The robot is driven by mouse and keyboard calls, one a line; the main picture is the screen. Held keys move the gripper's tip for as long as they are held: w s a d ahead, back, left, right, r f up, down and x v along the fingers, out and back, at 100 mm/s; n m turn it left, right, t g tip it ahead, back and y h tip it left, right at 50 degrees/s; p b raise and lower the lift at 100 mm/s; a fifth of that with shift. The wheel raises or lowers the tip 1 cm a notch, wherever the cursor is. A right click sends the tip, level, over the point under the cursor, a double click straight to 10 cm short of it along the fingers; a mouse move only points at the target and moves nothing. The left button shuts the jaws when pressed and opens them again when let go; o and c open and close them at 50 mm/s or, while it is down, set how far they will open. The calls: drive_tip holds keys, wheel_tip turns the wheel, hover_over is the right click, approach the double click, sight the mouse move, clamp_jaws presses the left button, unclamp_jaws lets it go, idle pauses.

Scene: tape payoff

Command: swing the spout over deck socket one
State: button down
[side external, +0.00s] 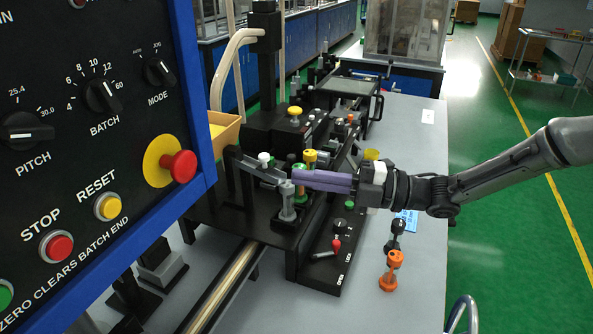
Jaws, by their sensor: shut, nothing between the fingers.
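My gripper (296,176) has purple fingers, pointing left, that are shut and empty. Its fingertips are at the right end of a grey bar, beside a yellow-orange knob (309,158); I cannot tell whether they touch either. The grey bar (245,165) carries a white knob (264,158) and looks like the spout. Its right end is near the top of a grey upright post (287,199) on the black machine deck. I cannot make out which socket is deck socket one; the fingers and the fittings hide part of the deck.
A black control panel (95,190) with a blue frame fills the left foreground. An orange spool-like part (391,270) and a black knobbed part (396,232) stand on the grey table (415,300). A small red-handled lever (336,245) is on the deck's front. The table's right side is mostly clear.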

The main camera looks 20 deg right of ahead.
sight(268, 155)
drive_tip(key=shift+w+a+f, duration=0.1)
drive_tip(key=shift+w+a, duration=0.6)
drive_tip(key=shift+w, duration=0.5)
drive_tip(key=shift+w+a+r, duration=0.1)
drive_tip(key=shift+w+a, duration=0.65)
drive_tip(key=shift+w, duration=0.4)
drive_tip(key=shift+w+a+f, duration=0.1)
drive_tip(key=shift+w+a, duration=0.6)
drive_tip(key=shift+w, duration=0.5)
drive_tip(key=shift+w+d, duration=0.3)
drive_tip(key=shift+d, duration=0.25)
drive_tip(key=shift+w+d, duration=0.3)
drive_tip(key=shift+d, duration=0.25)
